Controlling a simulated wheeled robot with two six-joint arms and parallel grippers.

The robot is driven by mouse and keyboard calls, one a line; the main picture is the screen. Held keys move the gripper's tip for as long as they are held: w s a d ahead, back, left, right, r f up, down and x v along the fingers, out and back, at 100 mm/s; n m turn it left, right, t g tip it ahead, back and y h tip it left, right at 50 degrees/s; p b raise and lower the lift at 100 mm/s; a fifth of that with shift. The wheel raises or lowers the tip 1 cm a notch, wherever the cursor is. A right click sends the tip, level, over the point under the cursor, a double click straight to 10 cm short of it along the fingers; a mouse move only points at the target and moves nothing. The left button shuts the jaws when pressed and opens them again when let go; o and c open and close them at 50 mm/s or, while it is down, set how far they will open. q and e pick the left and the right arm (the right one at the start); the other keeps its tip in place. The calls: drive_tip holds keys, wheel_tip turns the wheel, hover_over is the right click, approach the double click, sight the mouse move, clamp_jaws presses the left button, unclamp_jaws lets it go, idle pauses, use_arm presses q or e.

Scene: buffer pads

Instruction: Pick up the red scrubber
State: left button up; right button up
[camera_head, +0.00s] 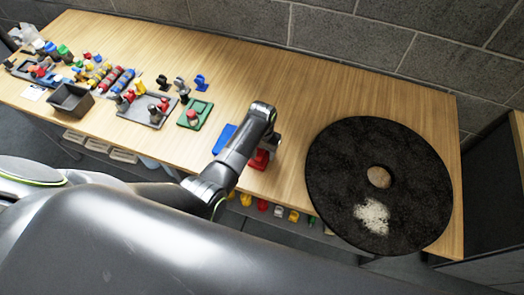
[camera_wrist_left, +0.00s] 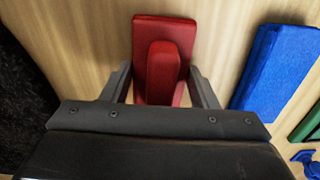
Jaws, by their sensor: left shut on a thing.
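The red scrubber (camera_wrist_left: 165,40) is a red block with a raised rounded red handle. In the left wrist view it sits between the two fingers of my left gripper (camera_wrist_left: 163,85), which is shut on it. In the head view the red scrubber (camera_head: 259,160) shows low beside the end of my left arm, close to the table top. My left gripper (camera_head: 267,145) is mostly hidden behind its own arm there. I cannot tell whether the scrubber touches the table. My right gripper is not in view.
A blue block (camera_wrist_left: 275,65) lies just right of the scrubber in the wrist view. A large black round pad (camera_head: 335,165) with a centre hole covers the table's right end. Several tools, bottles and a dark grey bin (camera_head: 70,100) stand on the left of the wooden table (camera_head: 290,100).

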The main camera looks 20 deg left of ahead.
use_arm(q)
wheel_tip(320, 180, up, 10)
drive_tip(key=shift+f+b, duration=0.1)
drive_tip(key=shift+b, duration=0.2)
